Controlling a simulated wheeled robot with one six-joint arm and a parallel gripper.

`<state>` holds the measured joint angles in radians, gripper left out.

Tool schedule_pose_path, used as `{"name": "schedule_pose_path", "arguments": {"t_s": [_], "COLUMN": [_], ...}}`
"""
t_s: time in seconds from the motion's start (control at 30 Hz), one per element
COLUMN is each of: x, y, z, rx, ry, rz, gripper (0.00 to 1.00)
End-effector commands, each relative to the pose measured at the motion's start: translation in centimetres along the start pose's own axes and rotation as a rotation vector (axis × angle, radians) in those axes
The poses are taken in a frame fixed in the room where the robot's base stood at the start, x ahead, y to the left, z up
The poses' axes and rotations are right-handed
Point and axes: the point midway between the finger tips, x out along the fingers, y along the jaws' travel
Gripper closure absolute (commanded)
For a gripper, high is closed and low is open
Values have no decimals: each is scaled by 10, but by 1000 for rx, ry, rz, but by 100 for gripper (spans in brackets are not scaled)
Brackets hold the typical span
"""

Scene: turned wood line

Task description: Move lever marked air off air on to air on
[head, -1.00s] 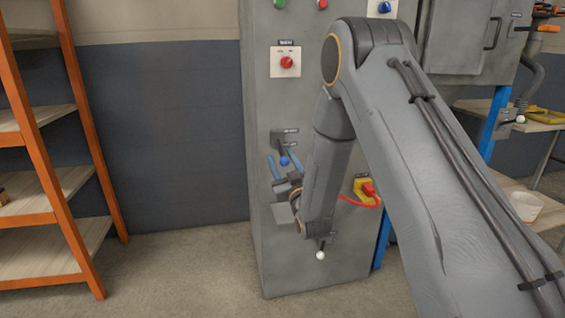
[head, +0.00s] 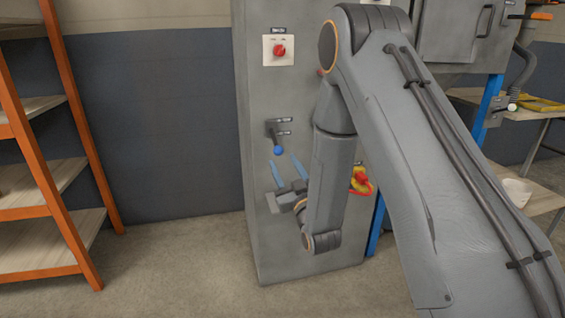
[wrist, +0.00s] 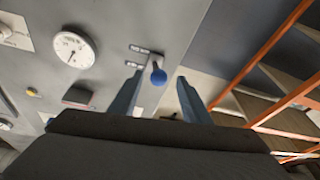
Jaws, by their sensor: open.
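The lever is a dark handle with a blue ball knob (head: 279,150) on the front of the grey cabinet (head: 262,90). It points downward from its dark mount, and two small labels (head: 284,126) beside it are too small to read. My gripper (head: 282,160) is open and empty, its two blue-grey fingers just below the knob in the head view. In the wrist view the knob (wrist: 158,76) appears between the fingertips, nearer the left finger. I cannot tell whether either finger touches it.
A red rotary switch (head: 279,50) is higher on the cabinet, and a red and yellow switch (head: 361,181) is at lower right behind my arm. A round gauge (wrist: 73,50) shows in the wrist view. An orange shelf rack (head: 60,150) stands left, with clear floor between.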

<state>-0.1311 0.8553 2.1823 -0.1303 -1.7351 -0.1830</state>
Motion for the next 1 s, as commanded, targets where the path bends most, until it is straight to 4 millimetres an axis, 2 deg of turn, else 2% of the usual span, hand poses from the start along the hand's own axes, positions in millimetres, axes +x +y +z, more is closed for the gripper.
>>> {"name": "schedule_pose_path", "arguments": {"t_s": [0.13,0.17,0.27,0.4,0.7,0.87,1.0], "x": [0,0,-2,-12,-46,-50,-40], "y": [0,0,0,-5,-22,-26,-29], "z": [0,0,-2,-18,-56,-62,-62], "rx": [0,0,-26,-189,-653,-749,-758], "ry": [0,0,-1,-2,39,55,58], "rz": [0,0,-5,-44,-154,-174,-176], "gripper": [57,60,77,100,100,100,100]}}
